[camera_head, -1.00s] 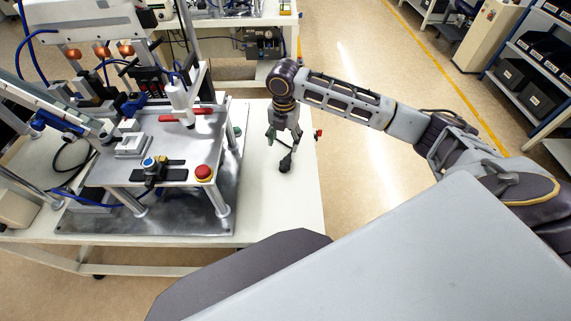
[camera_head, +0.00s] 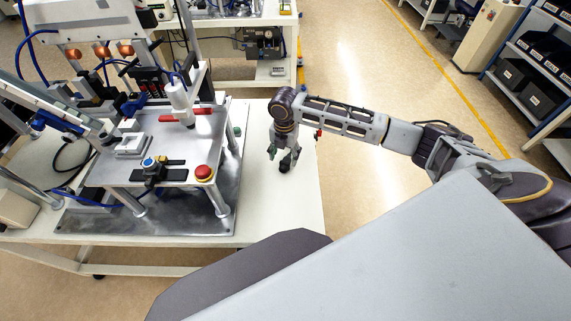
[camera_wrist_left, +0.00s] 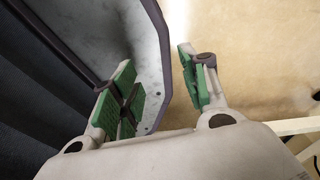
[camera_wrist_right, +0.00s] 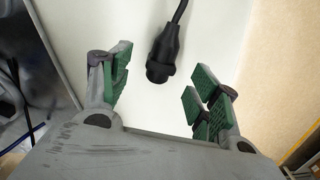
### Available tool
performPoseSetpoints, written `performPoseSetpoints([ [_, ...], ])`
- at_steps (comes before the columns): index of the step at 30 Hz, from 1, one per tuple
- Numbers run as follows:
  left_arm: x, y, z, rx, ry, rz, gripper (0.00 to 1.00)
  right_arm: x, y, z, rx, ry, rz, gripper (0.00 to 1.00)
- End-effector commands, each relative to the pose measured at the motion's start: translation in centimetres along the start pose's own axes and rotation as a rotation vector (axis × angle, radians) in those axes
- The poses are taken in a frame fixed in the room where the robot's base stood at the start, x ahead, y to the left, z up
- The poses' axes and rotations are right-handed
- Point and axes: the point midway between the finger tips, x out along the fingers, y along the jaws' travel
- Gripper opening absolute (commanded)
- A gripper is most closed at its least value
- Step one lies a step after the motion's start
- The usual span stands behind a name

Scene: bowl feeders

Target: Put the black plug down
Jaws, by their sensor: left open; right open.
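The black plug (camera_wrist_right: 161,58) lies on the white table top in the right wrist view, with its cable running up and away. It sits between the spread green-padded fingers of my right gripper (camera_wrist_right: 160,92), apart from both. In the head view the plug (camera_head: 284,168) shows as a dark spot just under the right gripper (camera_head: 283,156), to the right of the metal fixture. My left gripper (camera_wrist_left: 162,90) is open and empty in the left wrist view, above the floor and beside a grey panel of my own body. It does not show in the head view.
The metal fixture (camera_head: 185,221) with a red button (camera_head: 204,173) stands left of the plug. The white table (camera_head: 283,215) is clear in front of the plug. Its right edge is close, with floor beyond. Another workbench (camera_head: 237,22) stands behind.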

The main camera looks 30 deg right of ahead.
Motion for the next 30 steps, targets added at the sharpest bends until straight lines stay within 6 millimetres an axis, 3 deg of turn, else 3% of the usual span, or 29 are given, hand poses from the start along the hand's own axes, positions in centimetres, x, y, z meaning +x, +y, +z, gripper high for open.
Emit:
performPoseSetpoints([
  [8,-0.1,-0.6,0.1,0.003,-0.001,-0.006,0.45,0.9,-0.1,0.1,0.0,0.0,-0.001,0.62],
  [19,-0.4,-0.7,0.2,0.004,-0.003,-0.007,0.45,4.7,-0.3,0.5,0.0,0.0,0.0,0.62],
  [30,-0.4,0.3,0.1,0.001,-0.002,0.004,0.45,5.2,-0.3,0.5,0.0,-0.001,0.0,0.62],
])
